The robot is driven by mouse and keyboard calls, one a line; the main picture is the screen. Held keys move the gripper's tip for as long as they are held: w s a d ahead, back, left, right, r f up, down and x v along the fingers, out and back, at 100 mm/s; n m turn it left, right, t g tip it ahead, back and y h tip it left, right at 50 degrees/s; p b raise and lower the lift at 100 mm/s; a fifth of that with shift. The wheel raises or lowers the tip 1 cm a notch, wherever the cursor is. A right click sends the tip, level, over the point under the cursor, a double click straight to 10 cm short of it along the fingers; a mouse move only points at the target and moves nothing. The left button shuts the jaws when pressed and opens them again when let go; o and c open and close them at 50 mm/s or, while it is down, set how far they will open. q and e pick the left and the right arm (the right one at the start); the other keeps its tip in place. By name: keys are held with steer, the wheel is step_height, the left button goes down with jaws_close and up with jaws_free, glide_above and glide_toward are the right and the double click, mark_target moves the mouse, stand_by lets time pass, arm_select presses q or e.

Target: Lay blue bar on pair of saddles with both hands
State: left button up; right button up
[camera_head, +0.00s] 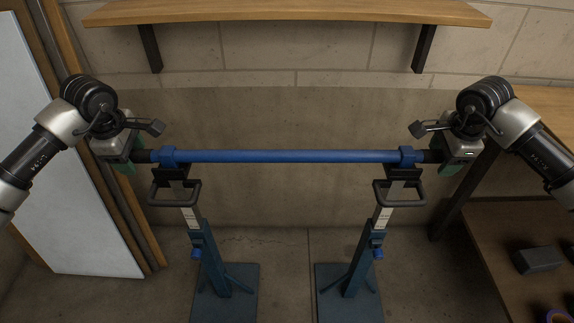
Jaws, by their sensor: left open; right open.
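The blue bar (288,156) lies level across the two stands, with a blue collar and a dark end at each side. It appears to rest on the left saddle (176,173) and the right saddle (402,173), black heads on blue stands. My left gripper (136,150) is open at the bar's dark left end. My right gripper (436,152) is open at the dark right end. The fingertips are partly hidden, and I cannot tell whether they touch the bar.
A wooden shelf (290,12) on dark brackets hangs on the wall behind. A white panel (60,150) leans at the left. A brown table (505,245) at the lower right carries a dark block (538,260). The floor between the stands is clear.

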steer(key=shift+r, duration=0.25)
arm_select(q)
step_height(320, 180, up, 11)
steer(key=s, duration=0.2)
steer(key=shift+s, duration=0.15)
arm_select(e)
step_height(320, 180, up, 11)
steer(key=s, duration=0.2)
steer(key=shift+s+r, duration=0.15)
steer(key=shift+s, duration=0.05)
arm_select(q)
steer(key=shift+r, duration=0.1)
